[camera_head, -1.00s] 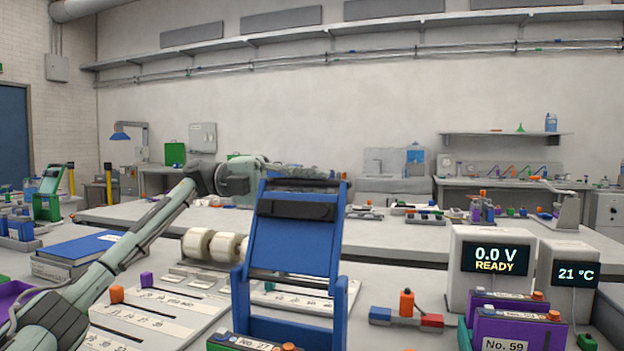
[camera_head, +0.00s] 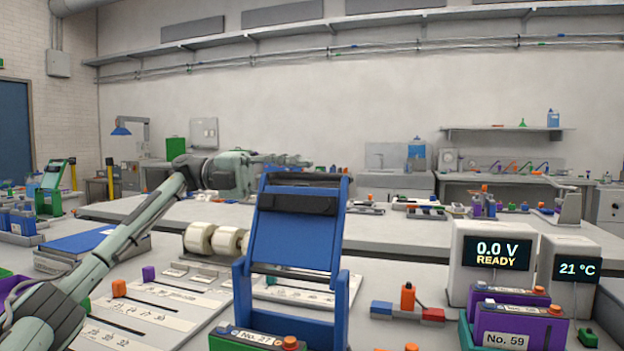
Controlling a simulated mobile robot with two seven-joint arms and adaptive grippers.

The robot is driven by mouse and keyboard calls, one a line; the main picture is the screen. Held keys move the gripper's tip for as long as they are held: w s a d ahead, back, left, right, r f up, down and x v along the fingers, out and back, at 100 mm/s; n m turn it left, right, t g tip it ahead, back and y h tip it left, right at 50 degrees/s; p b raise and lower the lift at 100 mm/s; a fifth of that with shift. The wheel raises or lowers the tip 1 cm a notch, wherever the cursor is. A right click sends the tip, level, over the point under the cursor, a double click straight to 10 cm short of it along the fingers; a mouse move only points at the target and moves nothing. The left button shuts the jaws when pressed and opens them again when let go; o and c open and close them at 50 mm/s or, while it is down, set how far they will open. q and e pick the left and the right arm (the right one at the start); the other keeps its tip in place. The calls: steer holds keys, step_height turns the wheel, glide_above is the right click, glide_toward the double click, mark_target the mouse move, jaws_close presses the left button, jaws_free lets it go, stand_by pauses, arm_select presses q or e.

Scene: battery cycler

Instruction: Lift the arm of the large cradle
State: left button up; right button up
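The large blue cradle (camera_head: 242,305) stands at the front middle of the bench. Its blue arm (camera_head: 297,240) is raised and leans back a little, with a dark pad (camera_head: 298,204) near the top and a dark bar across its upper end. My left gripper (camera_head: 300,161) is behind and just above the upper left of this arm, pointing right. It looks apart from the bar, though the depth is hard to judge. Its fingers are small and seen side-on, so their opening does not show. My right gripper is not in view.
A battery marked No. 27 (camera_head: 250,341) is at the cradle's front. White rolls (camera_head: 200,238) stand behind left. A display reading 0.0 V READY (camera_head: 453,262) and purple batteries (camera_head: 540,327) stand at right. A red and blue block with an orange top (camera_head: 408,298) lies between.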

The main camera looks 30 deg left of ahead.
arm_select(q)
steer(key=v, duration=0.8)
steer(key=shift+s+a, duration=0.15)
steer(key=shift+a, duration=0.2)
